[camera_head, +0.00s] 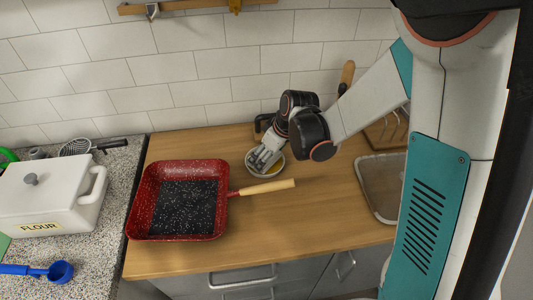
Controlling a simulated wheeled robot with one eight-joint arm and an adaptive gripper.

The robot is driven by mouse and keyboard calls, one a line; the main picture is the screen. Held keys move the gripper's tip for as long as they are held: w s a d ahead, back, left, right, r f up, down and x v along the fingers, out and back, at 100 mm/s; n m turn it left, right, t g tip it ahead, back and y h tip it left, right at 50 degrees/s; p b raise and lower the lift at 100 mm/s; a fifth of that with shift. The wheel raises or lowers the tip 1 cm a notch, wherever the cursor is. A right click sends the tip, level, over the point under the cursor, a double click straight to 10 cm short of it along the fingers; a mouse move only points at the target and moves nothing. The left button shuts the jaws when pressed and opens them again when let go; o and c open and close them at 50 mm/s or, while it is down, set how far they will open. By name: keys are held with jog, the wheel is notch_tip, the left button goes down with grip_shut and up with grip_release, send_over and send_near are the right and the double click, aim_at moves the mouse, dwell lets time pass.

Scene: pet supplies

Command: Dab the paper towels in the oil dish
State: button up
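The oil dish (265,177) is a small pale round bowl on the wooden counter, with yellowish oil showing inside on the right. My gripper (258,163) points down and left over the dish, with its fingertips at or inside the bowl. It hides much of the dish's middle and left part. The fingers look grey and whitish, and their gap is too small to read. I cannot make out the paper towels separately; any towel between the fingers cannot be told from them.
A red speckled square pan (180,236) stands left of the dish, its wooden handle (268,187) passing just in front of it. A sink (378,190) lies right. A white flour box (50,195) and blue scoop (60,272) are far left. Front-right counter is clear.

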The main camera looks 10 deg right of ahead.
dwell(0.3)
jog(key=shift+r+p, duration=2.35)
jog(key=shift+r, duration=1.15)
